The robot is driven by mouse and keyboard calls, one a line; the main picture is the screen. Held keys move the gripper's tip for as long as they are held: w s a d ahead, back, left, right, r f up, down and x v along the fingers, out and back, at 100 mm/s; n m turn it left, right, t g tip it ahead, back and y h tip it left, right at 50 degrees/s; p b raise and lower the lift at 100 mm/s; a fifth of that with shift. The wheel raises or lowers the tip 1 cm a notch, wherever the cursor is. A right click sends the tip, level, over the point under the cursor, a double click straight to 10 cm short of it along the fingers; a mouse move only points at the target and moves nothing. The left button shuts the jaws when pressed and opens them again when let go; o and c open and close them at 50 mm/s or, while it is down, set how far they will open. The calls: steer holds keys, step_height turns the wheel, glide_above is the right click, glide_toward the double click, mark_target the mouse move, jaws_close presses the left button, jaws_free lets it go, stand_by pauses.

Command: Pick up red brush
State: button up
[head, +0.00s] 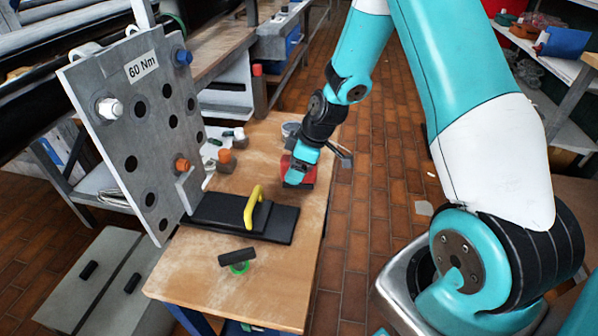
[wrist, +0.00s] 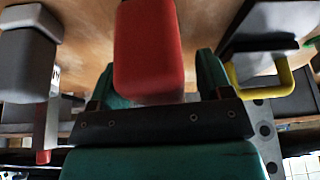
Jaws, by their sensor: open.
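The red brush (head: 309,177) is on the far right part of the wooden bench, mostly covered by my gripper in the head view. In the wrist view the red brush (wrist: 150,45) is a rounded red block, with its near end between my teal fingers. My gripper (head: 298,172) is open and low over the bench at the brush. In the wrist view my gripper (wrist: 163,80) has one finger on each side of the red block. I cannot tell whether the fingers touch it.
A black board with a yellow handle (head: 252,207) lies nearer on the bench (head: 215,270). A grey flange plate (head: 130,155) marked 60 Nm stands at the left.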

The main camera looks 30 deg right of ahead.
steer(key=shift+f, duration=0.1)
steer(key=c, duration=1.1)
steer(key=shift+o, duration=0.2)
step_height(320, 180, up, 21)
steer(key=p, duration=0.2)
steer(key=shift+f+p, duration=0.2)
steer(key=shift+p, duration=0.2)
